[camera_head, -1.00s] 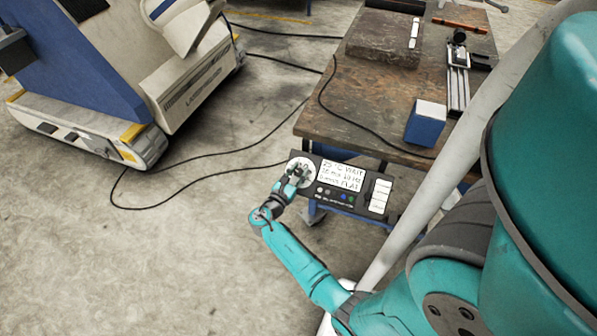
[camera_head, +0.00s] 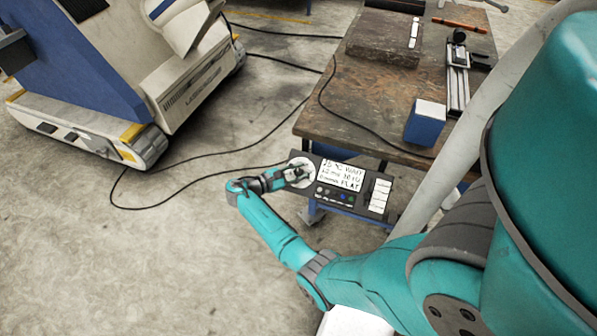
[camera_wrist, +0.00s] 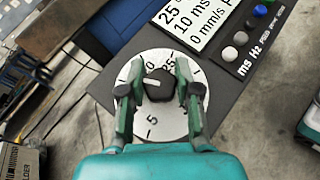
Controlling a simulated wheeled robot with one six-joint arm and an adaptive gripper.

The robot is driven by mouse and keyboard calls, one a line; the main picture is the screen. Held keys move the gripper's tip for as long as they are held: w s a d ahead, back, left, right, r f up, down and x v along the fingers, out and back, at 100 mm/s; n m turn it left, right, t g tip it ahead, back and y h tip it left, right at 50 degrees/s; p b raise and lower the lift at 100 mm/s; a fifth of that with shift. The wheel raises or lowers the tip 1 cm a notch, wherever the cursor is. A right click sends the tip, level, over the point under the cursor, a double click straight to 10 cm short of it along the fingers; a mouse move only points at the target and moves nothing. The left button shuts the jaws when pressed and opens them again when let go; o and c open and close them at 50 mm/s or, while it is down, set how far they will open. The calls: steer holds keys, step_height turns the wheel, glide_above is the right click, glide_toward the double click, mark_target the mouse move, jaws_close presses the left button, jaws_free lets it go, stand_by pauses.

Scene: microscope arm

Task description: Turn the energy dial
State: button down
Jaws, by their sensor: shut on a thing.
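The energy dial is a dark knob (camera_wrist: 159,84) with a pale pointer line, in the middle of a white numbered disc (camera_wrist: 150,122) in the wrist view. The disc also shows at the left end of the dark control panel (camera_head: 347,181) in the head view. My gripper (camera_wrist: 158,92) has its two green fingers on either side of the knob and is shut on it. In the head view my gripper (camera_head: 296,174) lies over the disc, reaching in from the left. It hides part of the disc and the knob there.
The panel has a white text display (camera_head: 340,174) and several small buttons (camera_wrist: 238,40). It hangs at the front of a workbench (camera_head: 375,100) holding a blue box (camera_head: 426,122). A large blue and white machine (camera_head: 110,75) stands at left. Black cables cross the open floor.

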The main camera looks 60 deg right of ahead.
steer(key=shift+m, duration=0.4)
steer(key=c, duration=0.8)
jaws_free()
steer(key=v, duration=1.2)
steer(key=shift+w+d+r, duration=0.1)
steer(key=shift+w, duration=0.1)
steer(key=shift+y, duration=0.3)
